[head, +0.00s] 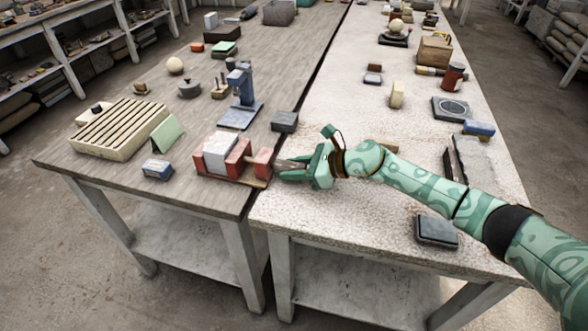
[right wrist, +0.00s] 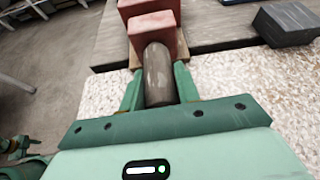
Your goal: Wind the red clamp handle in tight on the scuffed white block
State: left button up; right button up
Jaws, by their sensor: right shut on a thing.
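The red clamp (head: 239,160) lies on a wooden base near the front right corner of the left table. The scuffed white block (head: 219,152) sits between its red jaws; I cannot tell whether the right jaw touches it. The clamp handle (head: 263,161) sticks out to the right; in the right wrist view it is a worn brown-grey cylinder (right wrist: 157,78) in front of a red jaw (right wrist: 152,34). My right gripper (head: 283,167) reaches in from the right and is shut on the handle, with a green finger on each side.
A dark block (head: 285,122) stands just behind the handle, and a blue press (head: 241,95) stands behind the clamp. A small blue box (head: 157,169) lies to the left. A dark seam separates the two tables.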

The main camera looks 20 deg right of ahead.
jog(key=shift+f+m+g+y+b, duration=0.2)
jog(key=shift+m+g+y+b, duration=0.3)
jog(key=shift+m+g+b, duration=0.45)
pick_arm(q)
jog(key=shift+s+f+b, duration=0.3)
jog(key=shift+s+f, duration=0.05)
jog(key=shift+f, duration=0.45)
jog(key=shift+s+f+b, duration=0.25)
jog(key=shift+s+f, duration=0.05)
jog(key=shift+f, duration=0.45)
pick_arm(e)
jog(key=shift+d+r+m+y, duration=0.1)
jog(key=shift+m+y, duration=0.2)
jog(key=shift+m, duration=0.55)
pick_arm(q)
jog(key=shift+f, duration=0.1)
pick_arm(e)
jog(key=o, duration=1)
jog(key=shift+r, duration=0.1)
pick_arm(q)
jog(key=shift+w+r+p, duration=0.25)
jog(key=shift+r+p, duration=0.4)
jog(key=shift+r, duration=0.05)
pick_arm(e)
jog(key=v, duration=1.6)
jog(key=shift+w+d, duration=0.2)
